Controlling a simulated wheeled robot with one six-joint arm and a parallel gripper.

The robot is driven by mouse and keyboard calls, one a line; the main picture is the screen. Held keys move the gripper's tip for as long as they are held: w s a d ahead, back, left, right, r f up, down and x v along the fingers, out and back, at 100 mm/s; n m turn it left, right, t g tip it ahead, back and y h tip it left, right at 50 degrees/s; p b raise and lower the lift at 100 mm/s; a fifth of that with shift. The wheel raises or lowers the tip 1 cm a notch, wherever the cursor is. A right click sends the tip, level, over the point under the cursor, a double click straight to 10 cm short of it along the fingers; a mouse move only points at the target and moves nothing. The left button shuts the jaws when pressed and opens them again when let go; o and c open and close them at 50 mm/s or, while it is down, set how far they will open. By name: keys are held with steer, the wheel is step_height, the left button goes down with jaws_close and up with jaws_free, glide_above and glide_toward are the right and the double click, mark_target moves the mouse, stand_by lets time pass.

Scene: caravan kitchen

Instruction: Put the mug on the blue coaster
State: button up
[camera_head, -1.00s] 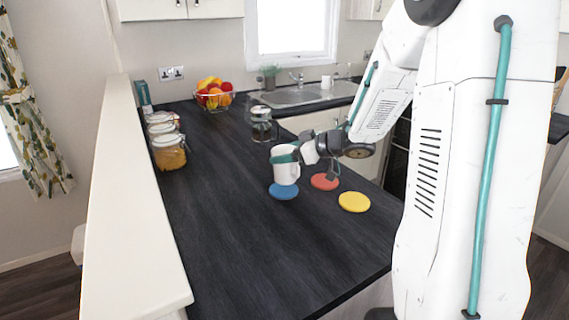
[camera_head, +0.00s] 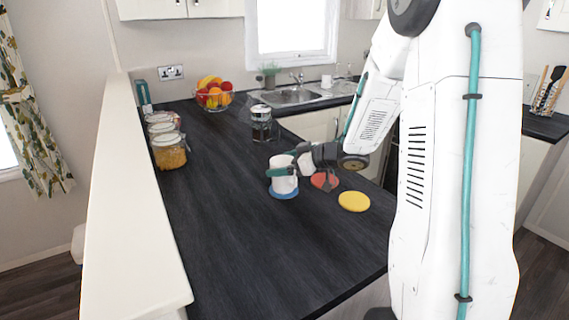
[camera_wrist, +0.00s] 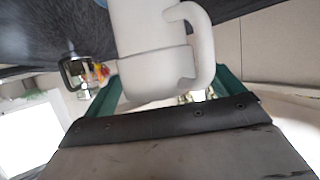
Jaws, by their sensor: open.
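The white mug (camera_head: 283,182) stands upright on the blue coaster (camera_head: 285,194) in the head view. The coaster's rim shows below the mug's base. My gripper (camera_head: 283,166) is open, with its teal fingers around or beside the upper part of the mug. In the wrist view, the mug (camera_wrist: 155,50) fills the middle, with its handle to the right. The teal fingers lie on either side of it, and I cannot tell whether either touches it.
A red coaster (camera_head: 322,181) lies right of the mug, partly under my wrist, and a yellow coaster (camera_head: 354,201) lies further right. A glass coffee press (camera_head: 262,124) stands behind. Jars (camera_head: 169,150) line the left edge. The front worktop (camera_head: 250,255) is clear.

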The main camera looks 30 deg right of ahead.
steer(key=shift+r, duration=0.1)
steer(key=shift+s+d+r, duration=0.15)
steer(key=shift+s+r, duration=0.05)
steer(key=v, duration=1.1)
steer(key=w+r+m+t+h, duration=0.2)
steer(key=w+r+h, duration=0.1)
steer(key=r+h, duration=0.35)
steer(key=s+r+m+g+h, duration=0.2)
steer(key=s+m+g+h, duration=0.15)
steer(key=s+h, duration=0.25)
steer(key=s+a+f+g+y, duration=0.2)
steer(key=s+a+g, duration=0.2)
steer(key=s+a, duration=0.5)
steer(key=s+a+f+m+g+y, duration=0.1)
steer(key=s+a+f+g+y, duration=0.1)
steer(key=s+a, duration=0.7)
steer(key=s+g+y, duration=0.1)
steer(key=s+g, duration=0.1)
steer(key=s, duration=0.2)
steer(key=shift+s+g, duration=0.35)
